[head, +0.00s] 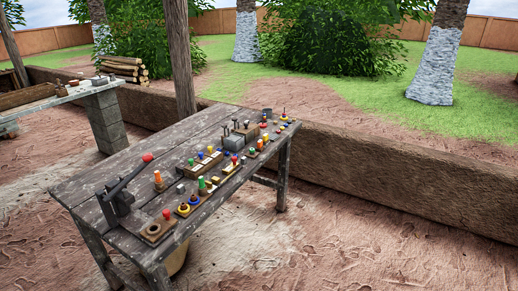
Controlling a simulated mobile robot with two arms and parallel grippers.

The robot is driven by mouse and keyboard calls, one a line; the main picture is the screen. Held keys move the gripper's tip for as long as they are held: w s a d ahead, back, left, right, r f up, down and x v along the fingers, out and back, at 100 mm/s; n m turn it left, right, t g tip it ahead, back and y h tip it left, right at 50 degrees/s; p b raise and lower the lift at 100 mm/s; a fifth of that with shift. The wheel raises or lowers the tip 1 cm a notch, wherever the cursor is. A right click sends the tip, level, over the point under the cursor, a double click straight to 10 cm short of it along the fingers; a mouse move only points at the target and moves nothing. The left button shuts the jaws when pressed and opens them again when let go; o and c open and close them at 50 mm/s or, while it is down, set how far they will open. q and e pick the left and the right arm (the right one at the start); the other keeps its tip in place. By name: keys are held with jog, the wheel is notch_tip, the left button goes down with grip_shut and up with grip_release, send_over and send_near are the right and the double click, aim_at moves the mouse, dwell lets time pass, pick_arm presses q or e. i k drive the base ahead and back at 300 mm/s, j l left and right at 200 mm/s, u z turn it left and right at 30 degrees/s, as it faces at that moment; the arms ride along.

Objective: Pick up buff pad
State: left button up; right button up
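I cannot single out the buff pad in the head view. Many small pieces stand on a weathered wooden table (120,172), too small to name surely. A tan board with a red knob (166,213) lies at its near end, and flat tan pieces lie under coloured pegs farther along. Neither of my grippers is in view.
A black lever with a red knob (148,158) stands at the table's near left. A grey block (232,143) sits farther along. A low mud wall (400,180) runs behind. Another table (60,100) stands at left. Bare ground at the front right is clear.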

aim_at(260, 148)
jog(key=u, duration=0.4)
jog(key=i+l+u, duration=0.2)
jog(key=u, duration=0.15)
jog(key=i+l+u, duration=0.15)
jog(key=l+u, duration=0.2)
jog(key=i+l+u, duration=0.1)
jog(key=l+u, duration=0.25)
jog(key=j, duration=0.1)
